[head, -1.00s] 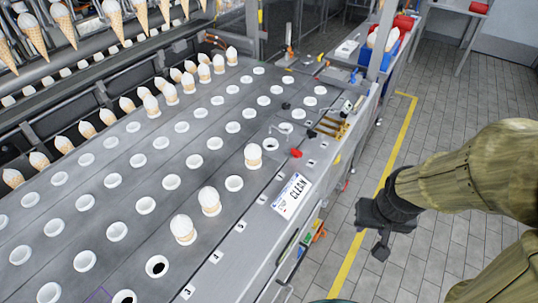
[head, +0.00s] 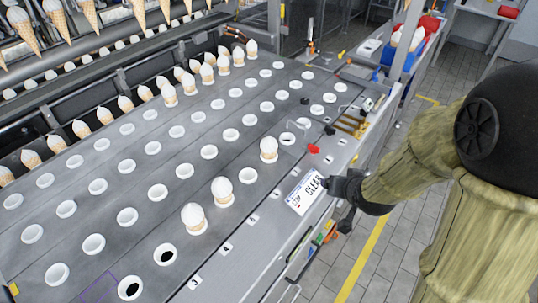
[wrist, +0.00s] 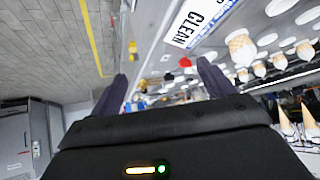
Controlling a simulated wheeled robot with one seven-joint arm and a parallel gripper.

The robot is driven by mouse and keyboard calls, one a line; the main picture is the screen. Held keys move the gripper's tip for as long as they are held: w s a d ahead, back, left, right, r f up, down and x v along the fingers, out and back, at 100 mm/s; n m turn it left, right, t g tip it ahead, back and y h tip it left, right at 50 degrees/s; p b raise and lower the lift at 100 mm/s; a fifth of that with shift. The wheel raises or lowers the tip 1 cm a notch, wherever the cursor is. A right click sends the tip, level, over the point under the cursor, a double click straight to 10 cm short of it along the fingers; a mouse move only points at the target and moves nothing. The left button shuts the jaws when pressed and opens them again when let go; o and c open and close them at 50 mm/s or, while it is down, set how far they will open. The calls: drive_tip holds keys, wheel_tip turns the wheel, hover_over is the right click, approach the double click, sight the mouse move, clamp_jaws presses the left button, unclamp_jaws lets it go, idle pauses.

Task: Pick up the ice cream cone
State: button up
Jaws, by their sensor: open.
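Several ice cream cones with white tops stand in holes of the grey conveyor table. Three stand near its front edge in the head view: a front cone (head: 194,217), a middle cone (head: 222,191) and a farther cone (head: 269,149). My gripper (head: 336,196) is at the table's right edge, beside the CLEAN label (head: 305,192), to the right of these cones and apart from them. In the wrist view my gripper (wrist: 161,80) has its two dark fingers spread with nothing between them. A cone (wrist: 241,50) shows to the right of the fingers there.
The conveyor table (head: 115,165) has rows of white ring holes, many empty. A row of cones stands along its far side, and more hang above. A red knob (head: 313,148) and small metal fittings sit near the right edge. A blue bin (head: 411,57) stands farther back. Tiled floor lies right.

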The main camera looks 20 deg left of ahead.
drive_tip(key=a, duration=0.2)
drive_tip(key=w+a+f+t+y, duration=0.1)
drive_tip(key=a, duration=0.1)
drive_tip(key=w+a+y+b, duration=0.1)
drive_tip(key=a, duration=0.1)
drive_tip(key=shift+w+a+f+n+t, duration=0.1)
drive_tip(key=shift+a+f+n+t, duration=0.2)
drive_tip(key=shift+a+n+t, duration=0.1)
drive_tip(key=a+t+y+b, duration=0.1)
drive_tip(key=a+y, duration=0.2)
drive_tip(key=a, duration=0.5)
drive_tip(key=shift+r+n+t+y, duration=0.15)
drive_tip(key=shift+n+t+y, duration=0.15)
drive_tip(key=shift+y, duration=0.1)
drive_tip(key=shift+w, duration=0.1)
